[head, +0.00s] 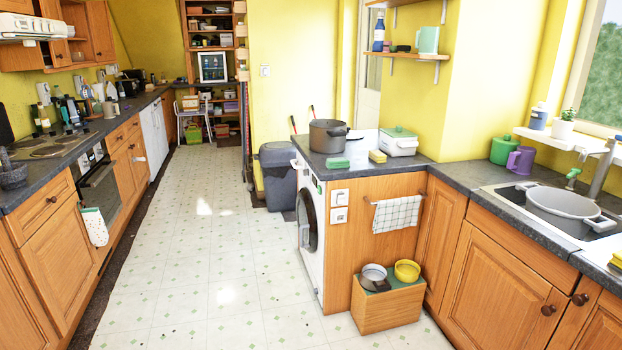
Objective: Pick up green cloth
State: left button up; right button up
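A small flat green item (338,163), which looks like a folded cloth, lies on the dark countertop (316,157) above the washing machine. A white checked towel (397,214) hangs from a rail on the wooden panel below. Neither of my grippers is in view.
The washing machine (310,228) and a wooden box (386,306) with two pans on it stand below the counter. A white lidded container (399,143) is right of the pot. A dark bin (278,177) stands behind. The tiled floor (205,270) is clear at centre-left.

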aim_at(337, 162)
jog(key=i+l, duration=0.2)
jog(key=i, duration=0.3)
jog(key=i+l+z, duration=0.1)
jog(key=i, duration=0.45)
jog(key=i+l, duration=0.3)
jog(key=i, duration=0.2)
jog(key=z, duration=0.05)
